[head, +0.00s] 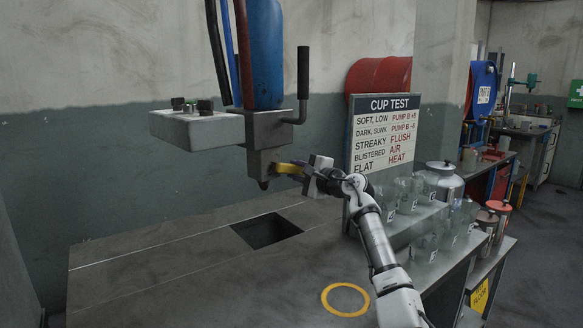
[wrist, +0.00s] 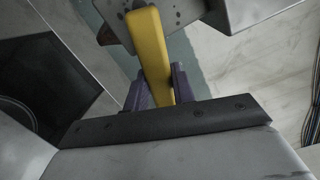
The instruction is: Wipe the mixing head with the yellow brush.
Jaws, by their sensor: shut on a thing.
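The mixing head (head: 262,138) is a grey metal block with a dark nozzle, hanging above the table below a blue cylinder. It also shows as a grey metal part at the top of the wrist view (wrist: 180,14).
The grey table (head: 150,285) has a square opening (head: 266,230) below the head and a yellow ring (head: 345,299) near its front. A cup test sign (head: 383,133) and several clear cups (head: 408,193) stand close to my arm at right. A side handle (head: 303,85) juts upward.

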